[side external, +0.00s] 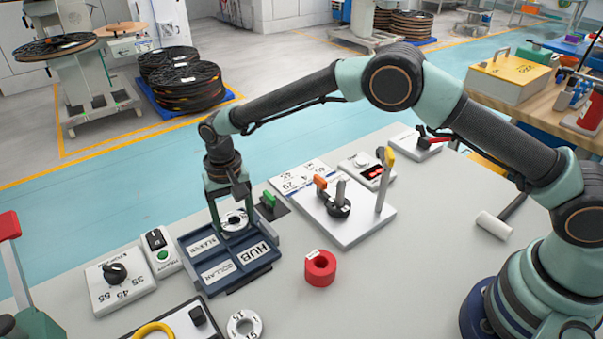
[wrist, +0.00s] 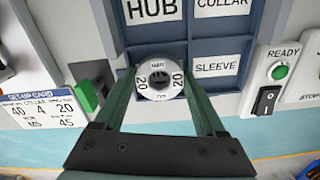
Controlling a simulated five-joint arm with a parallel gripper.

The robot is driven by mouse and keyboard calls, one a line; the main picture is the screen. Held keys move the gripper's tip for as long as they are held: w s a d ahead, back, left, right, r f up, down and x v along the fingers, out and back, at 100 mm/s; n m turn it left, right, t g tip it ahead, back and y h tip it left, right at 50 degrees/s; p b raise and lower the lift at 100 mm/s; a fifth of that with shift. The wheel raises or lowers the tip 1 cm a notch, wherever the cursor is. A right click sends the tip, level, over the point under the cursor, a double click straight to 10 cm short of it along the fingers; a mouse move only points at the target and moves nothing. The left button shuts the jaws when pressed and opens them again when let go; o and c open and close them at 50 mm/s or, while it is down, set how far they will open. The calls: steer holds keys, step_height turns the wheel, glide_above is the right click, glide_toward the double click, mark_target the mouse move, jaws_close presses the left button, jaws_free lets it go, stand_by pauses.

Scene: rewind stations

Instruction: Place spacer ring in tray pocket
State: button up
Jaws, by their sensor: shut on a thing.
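A white spacer ring (wrist: 159,77) marked 20 sits between the two fingers of my gripper (wrist: 160,84) in the wrist view. My gripper is shut on it and points down over the blue tray (side external: 243,276). In the side view, the ring (side external: 235,220) shows between the fingers of my gripper (side external: 230,207) at the tray's back right pocket. I cannot tell whether it touches the pocket floor. The other pockets carry the labels HUB (wrist: 152,9), COLLAR (wrist: 222,4) and SLEEVE (wrist: 216,66), and look empty.
A second white ring marked 15 (side external: 244,326) and a red ring (side external: 320,268) lie on the table. A green-topped block (side external: 268,199) stands close beside the tray. A dial box (side external: 122,287) and switch box (side external: 161,252) flank its left. A spindle station (side external: 345,228) stands right.

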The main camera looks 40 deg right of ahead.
steer(key=shift+s+d+f, duration=0.1)
steer(key=shift+s+f, duration=0.1)
steer(key=shift+f, duration=0.8)
steer(key=o, duration=1.4)
step_height(320, 180, up, 13)
steer(key=s+d+r+t, duration=0.1)
steer(key=d+r, duration=0.6)
steer(key=r, duration=0.2)
steer(key=s+d+r+n+t, duration=0.1)
steer(key=s+d+r, duration=0.2)
steer(key=s+d, duration=0.25)
steer(key=s+d+r+t, duration=0.2)
steer(key=s+d+r, duration=0.1)
steer(key=s+d, duration=0.3)
steer(key=s+d+f+n+t, duration=0.1)
steer(key=s+d+f, duration=0.1)
steer(key=s+d, duration=0.5)
steer(key=shift+s+f+t, duration=0.25)
steer(key=shift+f+t, duration=0.05)
